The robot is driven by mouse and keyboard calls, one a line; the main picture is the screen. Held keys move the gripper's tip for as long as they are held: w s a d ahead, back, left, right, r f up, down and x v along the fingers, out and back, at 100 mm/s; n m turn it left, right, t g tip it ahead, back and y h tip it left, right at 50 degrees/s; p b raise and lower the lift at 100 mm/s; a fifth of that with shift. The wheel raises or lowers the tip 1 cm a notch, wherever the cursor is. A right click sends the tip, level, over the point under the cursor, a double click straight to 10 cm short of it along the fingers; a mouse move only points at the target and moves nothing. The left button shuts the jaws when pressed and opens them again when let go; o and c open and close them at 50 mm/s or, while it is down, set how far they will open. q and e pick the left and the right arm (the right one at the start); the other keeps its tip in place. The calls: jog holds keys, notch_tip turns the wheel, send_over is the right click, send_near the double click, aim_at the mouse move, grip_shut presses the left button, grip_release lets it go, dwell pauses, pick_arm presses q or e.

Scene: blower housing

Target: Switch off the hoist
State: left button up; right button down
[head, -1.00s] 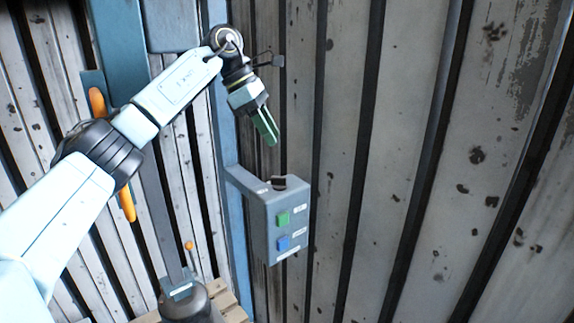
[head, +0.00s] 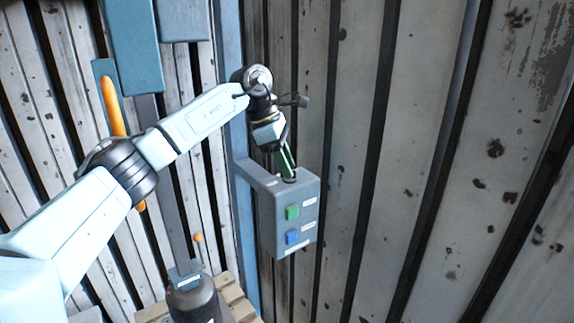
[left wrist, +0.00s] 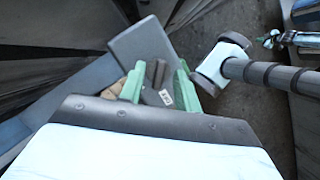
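The grey control box (head: 308,224) is fixed by an arm to the blue post. Its front has a green button (head: 292,212) and a blue button (head: 292,237), each with a white label. A dark knob (left wrist: 155,73) stands on its top face, with a white label beside it. My left gripper (head: 289,172) is at the top of the box. In the left wrist view its two green fingers (left wrist: 159,86) are apart, one on each side of the knob. I cannot tell whether they touch it. In the head view the fingers largely hide the knob.
The blue post (head: 236,160) stands just left of the box. A corrugated, stained metal wall (head: 420,160) lies behind and to the right. A dark cylinder (head: 192,301) stands at the bottom near a wooden pallet (head: 232,296). The space right of the box is free.

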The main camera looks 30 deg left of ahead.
pick_arm(q)
jog(key=shift+d+f, duration=0.1)
jog(key=shift+f, duration=0.1)
grip_shut()
jog(key=shift+n, duration=0.3)
jog(key=n+t+p, duration=0.1)
jog(key=n, duration=0.2)
jog(key=shift+s+y, duration=0.1)
jog(key=shift+y, duration=0.3)
jog(key=shift+d+n+t+y+p, duration=0.1)
jog(key=shift+n+t+y+p, duration=0.2)
jog(key=shift+n, duration=0.9)
jog(key=shift+d+n+t+y+p, duration=0.15)
jog(key=shift+n+t+y, duration=0.25)
jog(key=shift+n, duration=0.8)
jog(key=shift+a, duration=0.1)
